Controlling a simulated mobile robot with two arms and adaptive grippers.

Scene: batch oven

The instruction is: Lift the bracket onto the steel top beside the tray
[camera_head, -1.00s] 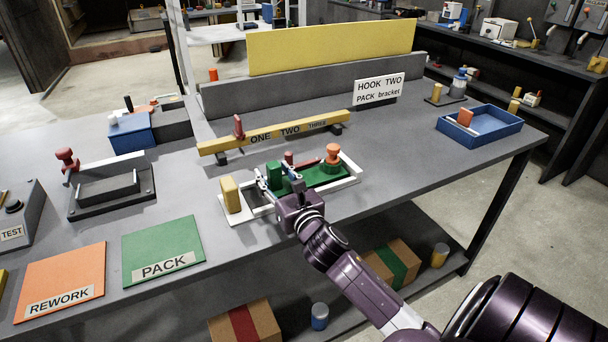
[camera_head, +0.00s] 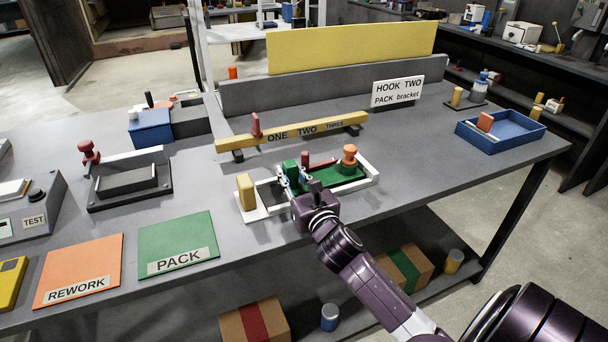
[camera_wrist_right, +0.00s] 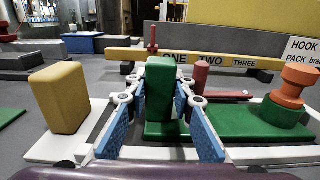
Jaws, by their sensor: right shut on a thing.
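A green bracket (camera_head: 291,172) stands upright at the left part of a white-rimmed tray (camera_head: 372,178). My right gripper (camera_head: 292,178) is shut on it. In the right wrist view the bracket (camera_wrist_right: 160,88) stands between the two blue finger pads, with a green foot showing low between them. I cannot tell whether it still touches the tray floor. A green area (camera_head: 345,178), an orange knobbed part (camera_head: 349,158) and a dark red pin (camera_head: 305,160) are to its right. A yellow block (camera_head: 246,192) stands at the tray's left end. My left gripper is out of view.
A yellow "ONE TWO THREE" rail (camera_head: 230,146) with a red peg stands behind. The green PACK mat (camera_head: 180,235), orange REWORK mat (camera_head: 80,265) and blue bin (camera_head: 500,145) lie farther off.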

